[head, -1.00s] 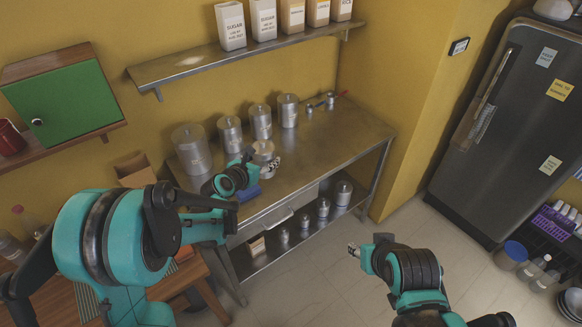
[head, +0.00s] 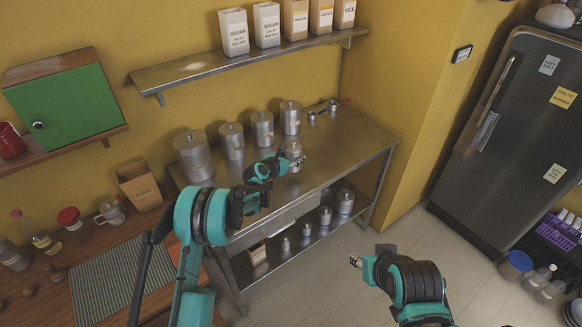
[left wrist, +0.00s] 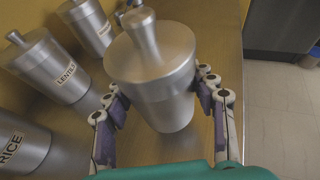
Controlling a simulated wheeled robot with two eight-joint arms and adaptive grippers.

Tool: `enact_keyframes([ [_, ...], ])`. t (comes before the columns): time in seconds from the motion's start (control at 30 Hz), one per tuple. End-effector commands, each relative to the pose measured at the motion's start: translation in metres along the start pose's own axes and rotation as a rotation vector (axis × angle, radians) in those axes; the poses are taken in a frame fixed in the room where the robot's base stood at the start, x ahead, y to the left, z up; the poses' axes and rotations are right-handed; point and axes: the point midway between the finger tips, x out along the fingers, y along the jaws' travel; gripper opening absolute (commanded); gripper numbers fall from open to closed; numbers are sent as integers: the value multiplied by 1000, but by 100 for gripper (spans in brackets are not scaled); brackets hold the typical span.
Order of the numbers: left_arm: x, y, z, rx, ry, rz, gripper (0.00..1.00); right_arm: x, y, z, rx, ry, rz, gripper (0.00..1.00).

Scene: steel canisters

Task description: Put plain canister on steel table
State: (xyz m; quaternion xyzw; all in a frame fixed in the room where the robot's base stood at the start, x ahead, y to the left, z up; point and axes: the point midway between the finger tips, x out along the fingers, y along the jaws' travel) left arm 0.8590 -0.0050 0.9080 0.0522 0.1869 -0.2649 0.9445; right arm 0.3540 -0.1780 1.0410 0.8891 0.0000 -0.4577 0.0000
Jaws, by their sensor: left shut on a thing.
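A plain steel canister (head: 293,150) with a knobbed lid is upright between the fingers of my left gripper (head: 291,165). In the left wrist view this canister (left wrist: 155,75) shows no label on its visible side, and my left gripper (left wrist: 165,105) has a finger on each side of it. The canister is over the steel table (head: 345,145), at its front middle; I cannot tell whether its base touches the top. My right gripper (head: 356,262) hangs in front of the table, apart from everything; its fingers are too small to read.
Several canisters stand along the back of the table, including a large one (head: 194,155); one canister reads LENTIL (left wrist: 50,65). Small metal cups (head: 322,110) lie at the back right. More canisters (head: 325,214) stand on the lower shelf. The table's right part is clear.

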Motion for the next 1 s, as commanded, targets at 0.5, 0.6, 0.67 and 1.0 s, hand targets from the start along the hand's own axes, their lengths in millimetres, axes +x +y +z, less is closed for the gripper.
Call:
enact_keyframes([
  [0.5, 21, 10, -42, 0, -1, 1, 18, 14, 0, 10, 0, 0, 0, 40],
  [0.6, 21, 10, -41, 0, -1, 1, 18, 13, 0, 9, 0, 0, 0, 40],
  [0.67, 20, 10, -41, 0, -1, 1, 18, 13, 0, 9, 0, 0, 0, 40],
  [1.0, 22, 10, -44, 1, 0, 0, 77, 16, 0, 11, 0, 0, 0, 40],
])
